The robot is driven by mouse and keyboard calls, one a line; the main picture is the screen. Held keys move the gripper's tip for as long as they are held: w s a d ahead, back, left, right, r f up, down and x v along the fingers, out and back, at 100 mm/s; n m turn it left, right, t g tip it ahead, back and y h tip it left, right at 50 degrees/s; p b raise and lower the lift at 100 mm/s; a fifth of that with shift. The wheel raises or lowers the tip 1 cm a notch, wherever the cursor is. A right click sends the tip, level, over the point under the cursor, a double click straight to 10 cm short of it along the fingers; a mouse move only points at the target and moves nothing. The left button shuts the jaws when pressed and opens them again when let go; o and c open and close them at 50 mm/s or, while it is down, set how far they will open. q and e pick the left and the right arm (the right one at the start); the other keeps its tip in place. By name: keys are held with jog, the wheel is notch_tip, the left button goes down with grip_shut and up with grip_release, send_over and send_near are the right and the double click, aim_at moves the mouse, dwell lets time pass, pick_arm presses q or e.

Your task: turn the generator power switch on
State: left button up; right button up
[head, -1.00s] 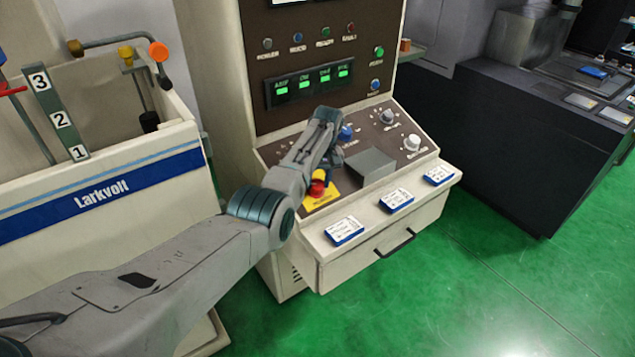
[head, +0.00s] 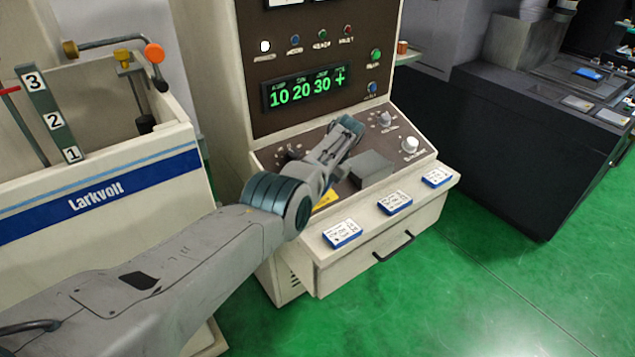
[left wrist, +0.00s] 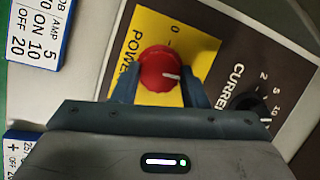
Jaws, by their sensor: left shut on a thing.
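The generator power switch is a red round knob (left wrist: 158,68) with a white pointer line, on a yellow plate (left wrist: 150,28) in the left wrist view. The pointer line points to the right of that picture. My left gripper (left wrist: 160,82) has one finger on each side of the knob and is shut on it. In the head view my left arm hides the knob, and only a bit of the yellow plate (head: 326,200) shows. The generator display (head: 306,90) is lit with 10, 20, 30 and +. The leftmost lamp (head: 265,46) glows white. My right gripper is out of view.
A grey box-like block (head: 370,168) stands on the sloped panel right of my gripper. A current dial (left wrist: 250,100) is beside the yellow plate. Several blue-edged cards, one at the left (head: 342,233), lie on the front ledge. A Larkvolt tank (head: 110,190) stands to the left.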

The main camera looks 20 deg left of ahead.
pick_arm(q)
jog(key=shift+d+r+m, duration=0.1)
jog(key=shift+m, duration=0.5)
jog(key=shift+y, duration=0.3)
jog(key=o, duration=1)
jog(key=shift+c, duration=0.2)
jog(key=b+v, duration=0.3)
jog(key=v, duration=0.7)
jog(key=shift+d+r, duration=0.2)
jog(key=shift+r, duration=0.1)
jog(key=shift+s, duration=0.1)
